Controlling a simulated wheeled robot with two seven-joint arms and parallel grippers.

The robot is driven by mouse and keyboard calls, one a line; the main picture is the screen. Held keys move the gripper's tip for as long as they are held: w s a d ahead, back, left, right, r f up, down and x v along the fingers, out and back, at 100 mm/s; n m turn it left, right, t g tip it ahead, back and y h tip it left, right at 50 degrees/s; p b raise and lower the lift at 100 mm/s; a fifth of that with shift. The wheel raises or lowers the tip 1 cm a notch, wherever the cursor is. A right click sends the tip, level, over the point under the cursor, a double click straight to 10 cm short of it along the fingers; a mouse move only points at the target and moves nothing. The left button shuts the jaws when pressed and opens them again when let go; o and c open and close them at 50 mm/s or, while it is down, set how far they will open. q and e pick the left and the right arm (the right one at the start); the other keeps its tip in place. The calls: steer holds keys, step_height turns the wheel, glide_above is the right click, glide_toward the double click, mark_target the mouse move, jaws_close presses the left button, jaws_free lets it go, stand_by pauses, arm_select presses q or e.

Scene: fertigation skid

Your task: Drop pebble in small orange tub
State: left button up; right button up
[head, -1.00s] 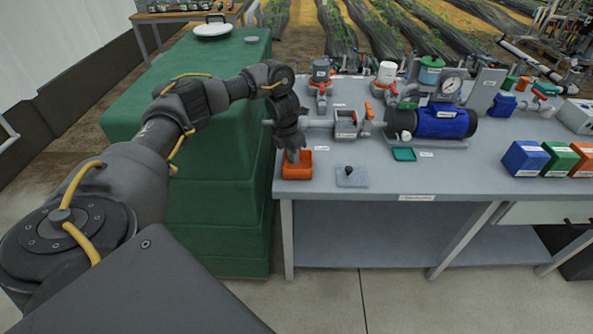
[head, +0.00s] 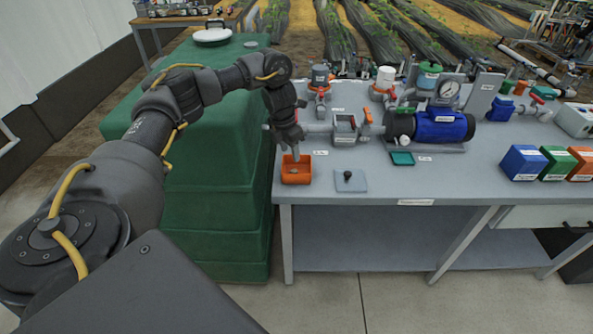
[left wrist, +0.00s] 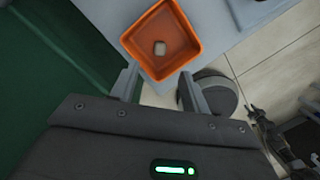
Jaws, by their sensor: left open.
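The small orange tub (head: 297,176) stands at the front left corner of the grey bench. It also shows in the left wrist view (left wrist: 140,38), where a small pale pebble (left wrist: 160,48) lies on its floor. My left gripper (head: 294,155) hangs just above the tub in the head view. In the left wrist view my left gripper (left wrist: 158,85) has its two fingers spread, with nothing between them, at the tub's near edge.
A grey plate with a dark knob (head: 350,181) lies right of the tub. A blue pump (head: 440,125) with pipes and valves stands behind. Blue, green and orange boxes (head: 560,163) stand at the right. A big green tank (head: 215,200) is left of the bench.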

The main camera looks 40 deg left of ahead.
arm_select(q)
step_height(320, 180, up, 6)
steer(key=s+p, duration=0.1)
steer(key=shift+r, duration=0.15)
steer(key=shift+a, duration=0.1)
stand_by(0.4)
